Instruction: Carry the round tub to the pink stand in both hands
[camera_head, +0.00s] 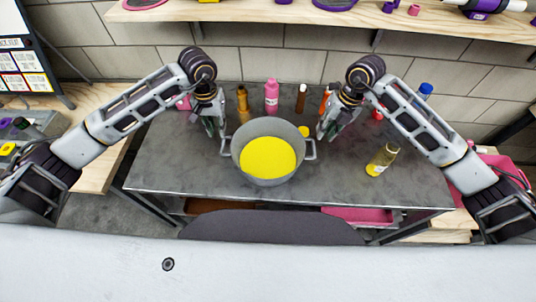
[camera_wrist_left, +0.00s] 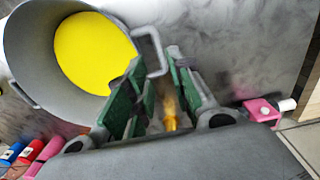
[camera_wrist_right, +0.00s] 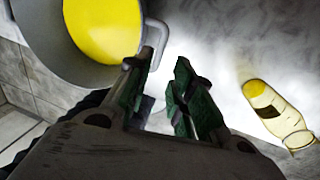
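The round tub (camera_head: 237,158) is a grey pot with a yellow inside and a loop handle on each side. It sits upright on the dark grey table. My left gripper (camera_head: 216,128) is open just behind the tub's left handle; in the left wrist view that handle (camera_wrist_left: 158,52) lies just ahead of the parted fingers (camera_wrist_left: 152,85). My right gripper (camera_head: 325,130) is open near the right handle (camera_head: 310,150); in the right wrist view the handle (camera_wrist_right: 158,38) lies ahead of its fingers (camera_wrist_right: 157,80). I cannot make out a pink stand for certain.
A pink bottle (camera_head: 271,97) and several others line the table's back. A pink bin (camera_head: 362,216) sits below the table, and pink crates (camera_head: 500,165) stand at the right. A wooden shelf (camera_head: 290,15) runs above.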

